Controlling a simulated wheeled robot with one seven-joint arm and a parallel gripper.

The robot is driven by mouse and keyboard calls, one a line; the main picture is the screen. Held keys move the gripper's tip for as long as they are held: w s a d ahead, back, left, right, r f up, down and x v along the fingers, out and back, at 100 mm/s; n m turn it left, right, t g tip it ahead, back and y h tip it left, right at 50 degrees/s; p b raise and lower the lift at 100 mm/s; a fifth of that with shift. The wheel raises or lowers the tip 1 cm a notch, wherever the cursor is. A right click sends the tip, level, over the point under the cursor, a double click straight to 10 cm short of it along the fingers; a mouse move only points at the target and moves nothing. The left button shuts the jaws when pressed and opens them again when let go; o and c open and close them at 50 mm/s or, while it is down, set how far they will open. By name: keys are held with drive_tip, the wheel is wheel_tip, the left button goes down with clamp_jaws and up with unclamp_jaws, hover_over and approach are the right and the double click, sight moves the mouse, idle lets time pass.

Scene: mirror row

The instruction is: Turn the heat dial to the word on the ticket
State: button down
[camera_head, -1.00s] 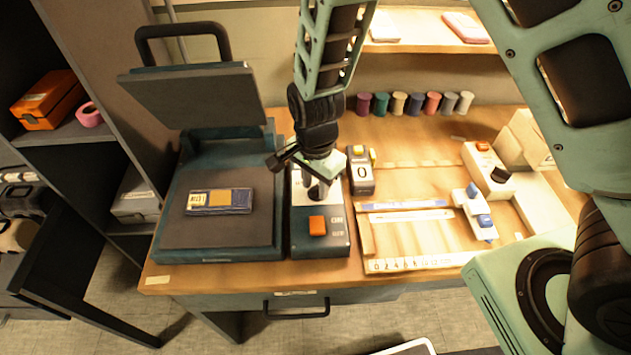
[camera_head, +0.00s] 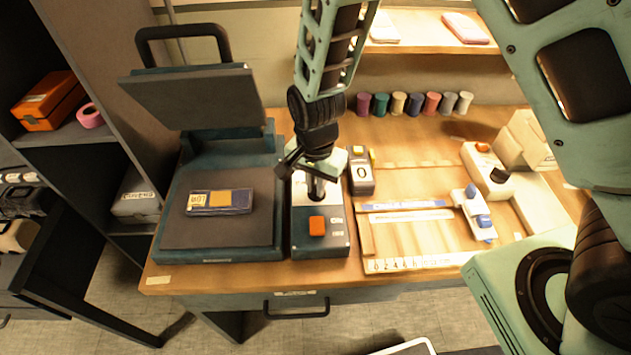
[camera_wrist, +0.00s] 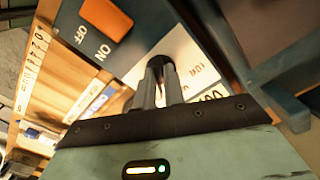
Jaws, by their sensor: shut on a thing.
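The heat dial (camera_wrist: 155,66) is a dark round knob on the pale plate of a control box (camera_head: 305,244). My gripper (camera_head: 316,188) points down over the plate; in the wrist view its fingers (camera_wrist: 158,78) are closed about the dial and hide much of it. Small words are printed on the plate beside the dial, partly covered and too blurred to read surely.
The heat press (camera_head: 221,248) stands open left of the control box. An orange switch (camera_head: 317,226) marked ON and OFF is on the box's front. A counter (camera_head: 361,172) stands just right of my gripper. Thread spools (camera_head: 398,103) line the back.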

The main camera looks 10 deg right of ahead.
drive_tip(key=n, duration=0.3)
drive_tip(key=shift+n, duration=0.4)
drive_tip(key=n, duration=0.3)
drive_tip(key=shift+d+n, duration=0.15)
drive_tip(key=shift+n, duration=0.15)
drive_tip(key=n, duration=0.3)
drive_tip(key=shift+d+n, duration=0.1)
drive_tip(key=shift+n, duration=2.3)
drive_tip(key=c, duration=1.5)
unclamp_jaws()
drive_tip(key=shift+r, duration=0.1)
wheel_tip(320, 180, up, 17)
drive_tip(key=shift+r+b, duration=0.15)
drive_tip(key=shift+b, duration=0.45)
